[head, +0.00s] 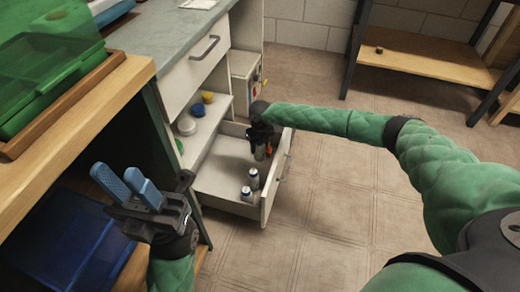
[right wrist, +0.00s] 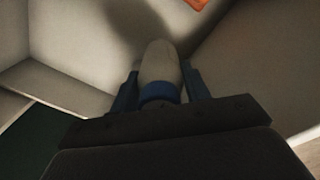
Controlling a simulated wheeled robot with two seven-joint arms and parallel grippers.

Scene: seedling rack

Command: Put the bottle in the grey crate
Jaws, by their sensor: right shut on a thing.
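My right gripper (head: 262,138) reaches down into the open drawer (head: 223,184). It is shut on a pale grey bottle with a blue band (right wrist: 160,65), which stands between the blue fingers in the right wrist view. In the head view the gripper and arm hide much of that bottle. My left gripper (head: 125,184) is open and empty, with its two blue fingers apart, at the lower left beside the cabinet. I see no grey crate in these views.
Two small bottles (head: 253,179) (head: 246,194) stand near the drawer's front. An orange thing (right wrist: 197,4) lies in the drawer. A green crate (head: 50,60) stands on the wooden top at left; a blue bin (head: 75,245) is below. Floor (head: 330,215) on the right is clear.

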